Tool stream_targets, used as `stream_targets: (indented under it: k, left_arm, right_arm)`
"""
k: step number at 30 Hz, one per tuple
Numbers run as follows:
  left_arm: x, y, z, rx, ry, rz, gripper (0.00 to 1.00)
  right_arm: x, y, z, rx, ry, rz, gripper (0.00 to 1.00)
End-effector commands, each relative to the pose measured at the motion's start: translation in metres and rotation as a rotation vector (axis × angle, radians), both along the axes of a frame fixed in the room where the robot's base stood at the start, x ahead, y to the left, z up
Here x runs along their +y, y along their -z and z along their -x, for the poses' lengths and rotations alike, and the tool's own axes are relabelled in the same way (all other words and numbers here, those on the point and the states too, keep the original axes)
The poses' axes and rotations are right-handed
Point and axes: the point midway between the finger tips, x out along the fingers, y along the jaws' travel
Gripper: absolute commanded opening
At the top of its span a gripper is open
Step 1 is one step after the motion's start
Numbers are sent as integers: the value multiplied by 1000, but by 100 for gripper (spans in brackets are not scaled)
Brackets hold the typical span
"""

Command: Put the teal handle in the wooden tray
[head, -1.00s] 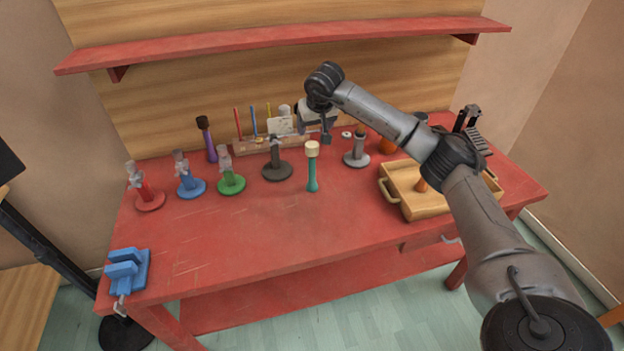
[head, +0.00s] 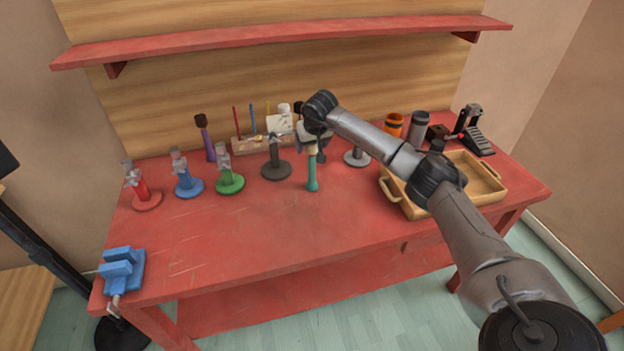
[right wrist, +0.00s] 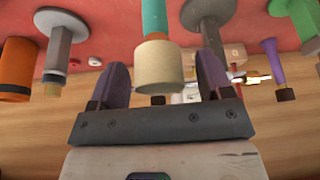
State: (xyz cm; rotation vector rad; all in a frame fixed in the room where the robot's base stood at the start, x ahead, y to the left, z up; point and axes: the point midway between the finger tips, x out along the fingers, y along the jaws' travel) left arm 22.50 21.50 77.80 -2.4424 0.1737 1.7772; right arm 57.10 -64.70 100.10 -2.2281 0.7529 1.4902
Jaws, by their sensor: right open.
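The teal handle (head: 312,177) stands upright on the red table near the middle, with a cream cylindrical head on top. My right gripper (head: 311,146) is at the head's height, just behind or around it. In the right wrist view the cream head (right wrist: 160,70) shows between the two purple fingers, with a gap on each side, and the teal shaft (right wrist: 153,18) runs beyond it. The gripper is open. The wooden tray (head: 484,174) lies at the table's right side, partly hidden by my right arm. My left gripper is not in view.
Red (head: 143,194), blue (head: 187,183), green (head: 229,180) and dark grey (head: 276,165) stands line the left and middle. A grey stand (head: 357,155) is close right of the handle. A blue clamp (head: 122,270) sits front left. The table's front middle is clear.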

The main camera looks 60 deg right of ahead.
Motion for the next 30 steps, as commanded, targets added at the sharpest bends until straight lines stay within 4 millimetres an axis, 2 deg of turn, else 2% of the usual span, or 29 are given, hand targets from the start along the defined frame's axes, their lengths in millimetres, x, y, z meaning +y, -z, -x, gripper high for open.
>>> stream_targets:
  k: [2, 9, 30]
  left_arm:
    - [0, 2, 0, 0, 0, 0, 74]
    - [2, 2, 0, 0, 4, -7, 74]
    - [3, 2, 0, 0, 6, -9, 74]
  right_arm:
    - [-1, 6, -2, 0, 0, -1, 72]
    - [-2, 6, -2, -1, 0, 0, 70]
    - [-2, 6, -2, -1, 0, 0, 4]
